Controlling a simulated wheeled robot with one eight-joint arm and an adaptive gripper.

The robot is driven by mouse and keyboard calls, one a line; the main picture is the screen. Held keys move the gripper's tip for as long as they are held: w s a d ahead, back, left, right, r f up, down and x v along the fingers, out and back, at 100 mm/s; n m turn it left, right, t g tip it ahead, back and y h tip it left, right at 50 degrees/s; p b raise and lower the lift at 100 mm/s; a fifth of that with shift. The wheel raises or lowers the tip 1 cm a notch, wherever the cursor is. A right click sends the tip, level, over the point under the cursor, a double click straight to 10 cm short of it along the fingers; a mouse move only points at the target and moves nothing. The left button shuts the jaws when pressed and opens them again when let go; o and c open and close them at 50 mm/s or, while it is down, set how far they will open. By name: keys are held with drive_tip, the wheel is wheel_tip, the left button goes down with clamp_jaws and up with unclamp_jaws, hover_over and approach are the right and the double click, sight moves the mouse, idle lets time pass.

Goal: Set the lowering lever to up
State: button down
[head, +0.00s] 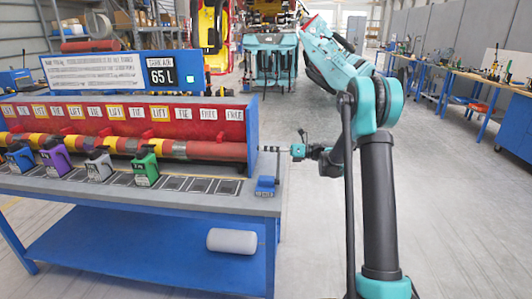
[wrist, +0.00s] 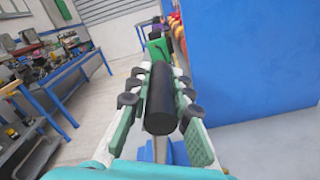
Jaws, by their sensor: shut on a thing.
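The lowering lever has a small blue base (head: 265,187) at the right end of the bench top. A thin shaft appears to rise from it toward my gripper (head: 298,151), beside the red unit's blue end panel. In the wrist view, a black cylindrical grip (wrist: 160,100), which looks like the lever's, lies between the fingers of my gripper (wrist: 160,103). The pads sit close along both sides of it. In the head view the grip is small and partly hidden, so the lever's exact angle is unclear.
Open floor lies right of the bench, before the workbenches (head: 495,88).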

drive_tip(key=shift+w+d+f, duration=0.1)
drive_tip(key=shift+w+f, duration=0.15)
drive_tip(key=shift+w, duration=0.5)
drive_tip(key=c, duration=1.4)
unclamp_jaws()
drive_tip(key=shift+o, duration=0.2)
drive_tip(key=d, duration=1.2)
drive_tip(key=shift+s, duration=0.2)
